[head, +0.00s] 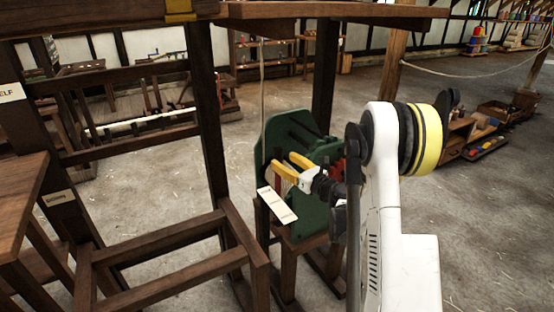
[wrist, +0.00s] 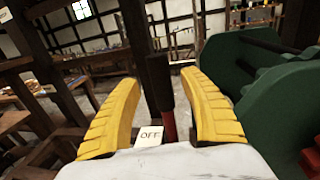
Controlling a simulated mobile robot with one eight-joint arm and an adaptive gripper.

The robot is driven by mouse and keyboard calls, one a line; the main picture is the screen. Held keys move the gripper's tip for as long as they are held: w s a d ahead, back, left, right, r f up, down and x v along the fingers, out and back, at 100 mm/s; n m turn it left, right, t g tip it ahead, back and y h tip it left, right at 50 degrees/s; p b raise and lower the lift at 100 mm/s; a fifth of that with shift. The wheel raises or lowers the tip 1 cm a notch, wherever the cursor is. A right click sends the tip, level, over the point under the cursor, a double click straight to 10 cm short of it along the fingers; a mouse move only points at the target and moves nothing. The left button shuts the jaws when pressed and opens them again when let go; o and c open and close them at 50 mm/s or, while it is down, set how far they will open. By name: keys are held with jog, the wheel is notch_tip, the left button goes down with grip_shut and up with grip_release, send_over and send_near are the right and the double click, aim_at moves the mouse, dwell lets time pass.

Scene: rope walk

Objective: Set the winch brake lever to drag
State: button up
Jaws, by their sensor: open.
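The green winch (head: 285,133) stands on a low wooden stand, partly hidden by my arm. It also shows at the right of the wrist view (wrist: 262,85). The brake lever (wrist: 160,88), with a dark grip and a red lower part, stands between my yellow fingers in the wrist view. My gripper (head: 283,161) is open beside the winch, its fingers on either side of the lever, with gaps visible. A white label plate (head: 277,205) is below the fingers; a label reading OFF (wrist: 149,136) shows near the lever's base.
A dark wooden frame (head: 210,130) stands left of the winch, with a beam (head: 330,12) overhead. A thin rope (head: 262,85) hangs down beside the winch. Crates of goods (head: 480,130) lie at the right. The floor (head: 430,85) behind is mostly clear.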

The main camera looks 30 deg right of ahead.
aim_at(281, 158)
jog(key=shift+w+a, duration=0.2)
jog(key=shift+w, duration=0.8)
jog(key=shift+w+a, duration=0.2)
jog(key=shift+w, duration=0.75)
